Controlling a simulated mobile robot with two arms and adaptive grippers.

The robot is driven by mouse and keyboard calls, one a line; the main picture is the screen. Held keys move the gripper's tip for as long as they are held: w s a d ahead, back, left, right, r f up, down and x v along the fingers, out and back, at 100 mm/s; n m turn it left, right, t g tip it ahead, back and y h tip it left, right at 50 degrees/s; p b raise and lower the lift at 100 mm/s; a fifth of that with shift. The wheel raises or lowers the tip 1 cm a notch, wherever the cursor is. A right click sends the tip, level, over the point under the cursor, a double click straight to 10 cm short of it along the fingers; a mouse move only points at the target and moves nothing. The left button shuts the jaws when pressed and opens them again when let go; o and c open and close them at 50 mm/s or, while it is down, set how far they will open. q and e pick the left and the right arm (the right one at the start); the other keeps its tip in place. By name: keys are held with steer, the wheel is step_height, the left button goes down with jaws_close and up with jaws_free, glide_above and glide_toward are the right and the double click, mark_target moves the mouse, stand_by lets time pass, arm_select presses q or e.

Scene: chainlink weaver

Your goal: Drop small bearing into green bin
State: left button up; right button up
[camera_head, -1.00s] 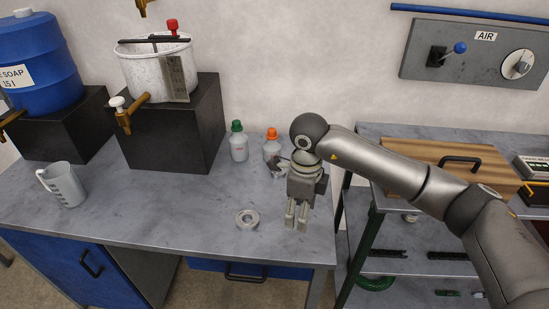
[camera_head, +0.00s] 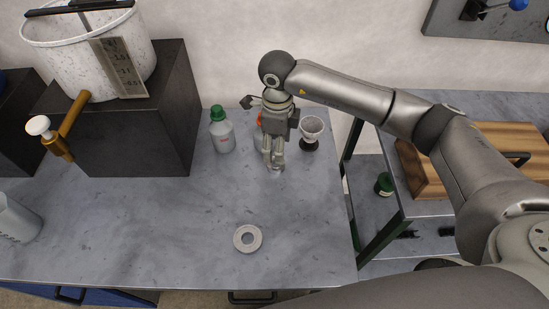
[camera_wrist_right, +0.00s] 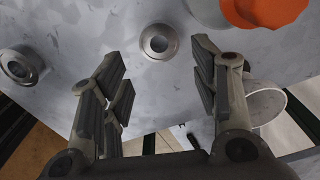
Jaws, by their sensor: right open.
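A small steel bearing (camera_wrist_right: 158,41) lies on the grey table, ahead of and between the open fingers in the right wrist view. In the head view it is mostly hidden by my right gripper (camera_head: 272,163). My right gripper points down over the table's back half; in its own view its fingers (camera_wrist_right: 158,95) are apart with nothing between them. A larger ring-shaped bearing (camera_head: 247,238) lies nearer the table's front edge; it also shows in the wrist view (camera_wrist_right: 20,64). I cannot identify a green bin. My left gripper is not in view.
A green-capped bottle (camera_head: 221,130) and an orange-capped one (camera_wrist_right: 265,8) stand close to the gripper. A white cup on a dark base (camera_head: 311,132) is just right. A shelf with a green round item (camera_head: 384,184) stands right of the table.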

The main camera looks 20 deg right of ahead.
mark_target(276, 165)
steer(key=shift+f, duration=0.9)
step_height(276, 165, down, 5)
steer(key=p, duration=0.2)
steer(key=shift+s+d+r+p, duration=0.1)
steer(key=shift+s+p, duration=0.05)
steer(key=shift+p, duration=0.25)
steer(key=shift+f, duration=0.35)
steer(key=shift+c, duration=0.5)
steer(key=c, duration=0.7)
